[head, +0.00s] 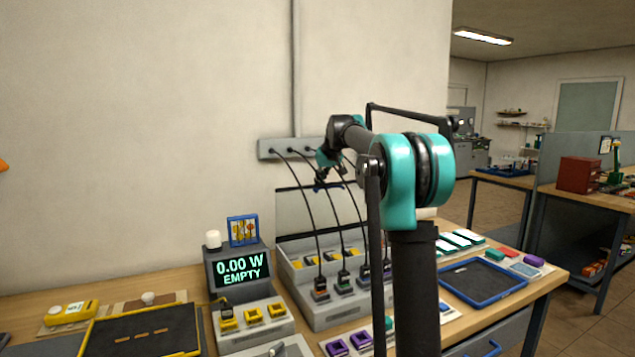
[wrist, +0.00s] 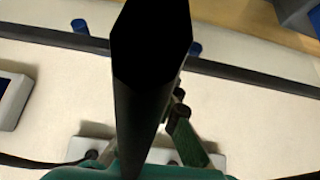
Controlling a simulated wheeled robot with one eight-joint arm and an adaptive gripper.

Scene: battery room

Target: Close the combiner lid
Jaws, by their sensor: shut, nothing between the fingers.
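The combiner is a grey box (head: 318,306) on the bench, with yellow parts inside and black cables plugged in along its front. Its lid (head: 307,217), a pale panel with a dark upper edge, stands raised at the back of the box, so it is open. My gripper (head: 322,182) is small in the head view, shut and empty, close to the lid's upper edge and among the cables. I cannot tell whether it touches the lid. In the wrist view a large black shape blocks the middle, and my gripper's fingertips are unclear.
Black cables hang from a grey wall strip (head: 267,148) to the box. A display (head: 240,270) reading 0.00 W EMPTY stands to the left. A black tray (head: 140,332) and a blue-rimmed tray (head: 484,286) lie on the bench. My arm hides the box's right part.

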